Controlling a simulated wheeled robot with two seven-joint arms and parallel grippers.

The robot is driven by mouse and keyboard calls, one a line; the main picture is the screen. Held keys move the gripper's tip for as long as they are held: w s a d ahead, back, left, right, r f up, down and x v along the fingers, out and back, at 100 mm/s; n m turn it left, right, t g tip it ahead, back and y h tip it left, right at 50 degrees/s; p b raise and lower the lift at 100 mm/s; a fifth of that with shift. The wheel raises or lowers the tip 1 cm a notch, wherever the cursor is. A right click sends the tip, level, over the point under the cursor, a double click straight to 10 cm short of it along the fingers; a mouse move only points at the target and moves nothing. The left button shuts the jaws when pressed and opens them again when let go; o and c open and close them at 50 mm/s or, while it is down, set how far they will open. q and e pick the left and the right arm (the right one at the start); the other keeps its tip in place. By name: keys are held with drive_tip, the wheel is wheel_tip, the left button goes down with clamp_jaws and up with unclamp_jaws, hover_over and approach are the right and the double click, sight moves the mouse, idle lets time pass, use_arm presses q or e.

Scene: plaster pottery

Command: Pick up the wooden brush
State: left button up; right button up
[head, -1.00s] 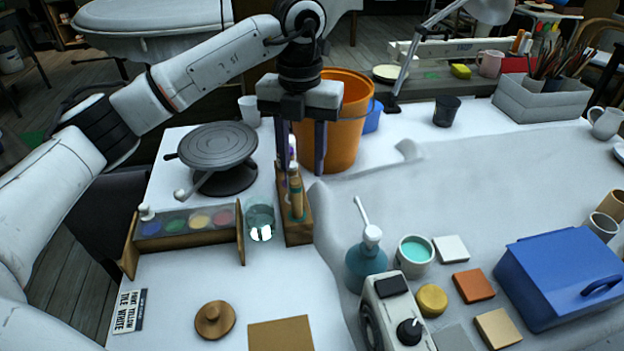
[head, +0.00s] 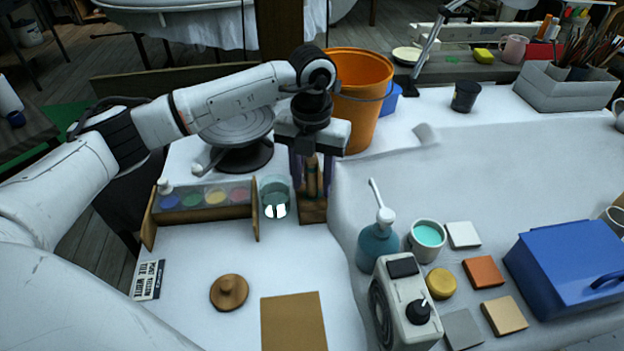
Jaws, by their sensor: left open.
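A wooden holder (head: 313,212) stands upright on the white table, left of centre. Slim wooden-handled tools stand in it, and the one I take for the wooden brush (head: 312,178) shows between my fingers. Its upper end is hidden by the gripper body. My left gripper (head: 312,184) points down over the holder, open, with one purple finger on each side of the handle. I cannot tell whether either finger touches it. My right gripper is out of view.
A glass jar (head: 275,199) and a paint rack (head: 203,211) stand close left of the holder. A grey turntable (head: 238,130) and an orange bucket (head: 360,85) stand behind. A blue bottle (head: 378,246) is at the right. Table in front is partly clear.

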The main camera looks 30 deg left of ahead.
sight(312, 160)
use_arm(q)
clamp_jaws()
drive_tip(key=shift+r, duration=0.15)
wheel_tip(312, 160, up, 10)
drive_tip(key=shift+f, duration=0.1)
idle(0.3)
